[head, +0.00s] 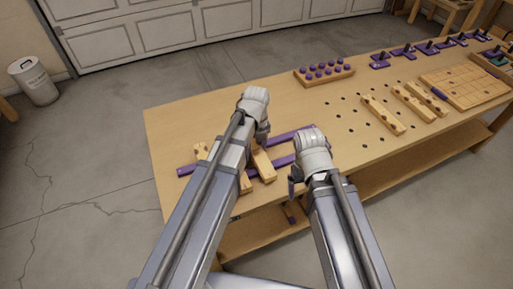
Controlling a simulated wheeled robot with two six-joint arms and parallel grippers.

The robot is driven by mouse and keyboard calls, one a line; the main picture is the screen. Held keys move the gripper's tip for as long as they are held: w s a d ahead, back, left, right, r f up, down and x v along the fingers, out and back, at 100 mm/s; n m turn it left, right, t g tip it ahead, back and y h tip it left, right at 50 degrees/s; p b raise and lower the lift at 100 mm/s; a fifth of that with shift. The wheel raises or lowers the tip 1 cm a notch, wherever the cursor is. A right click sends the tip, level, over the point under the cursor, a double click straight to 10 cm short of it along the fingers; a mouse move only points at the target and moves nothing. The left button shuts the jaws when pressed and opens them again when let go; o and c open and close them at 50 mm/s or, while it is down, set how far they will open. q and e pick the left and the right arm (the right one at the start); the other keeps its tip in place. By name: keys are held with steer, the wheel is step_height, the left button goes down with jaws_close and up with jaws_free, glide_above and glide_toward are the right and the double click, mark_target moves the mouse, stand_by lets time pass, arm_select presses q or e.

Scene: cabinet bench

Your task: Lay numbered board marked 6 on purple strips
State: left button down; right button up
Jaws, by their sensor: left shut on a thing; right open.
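Two purple strips lie on the bench, a rear one (292,137) and a front one (283,161), both partly hidden by my arms. My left gripper (262,141) is shut on the far end of a light wooden board (264,168), which lies across or just above the front strip; I cannot tell whether it touches. More light wood (201,152) shows left of my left arm, and another wooden end (246,184) shows right of it; the arm hides whether they are one board. No number is readable. My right gripper (294,182) is open and empty near the bench's front edge.
The wooden bench (170,120) has rows of holes. Several boards (383,115) lie to the right, beside a gridded wooden tray (465,88). A block with purple pegs (324,74) and purple pieces (403,52) stand along the back. The back left is clear.

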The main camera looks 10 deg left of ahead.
arm_select(q)
steer(key=shift+f+b, duration=0.7)
stand_by(1.3)
steer(key=shift+c, duration=0.7)
jaws_free()
steer(key=shift+r, duration=0.1)
steer(key=shift+r+p, duration=3.95)
steer(key=shift+p, duration=0.05)
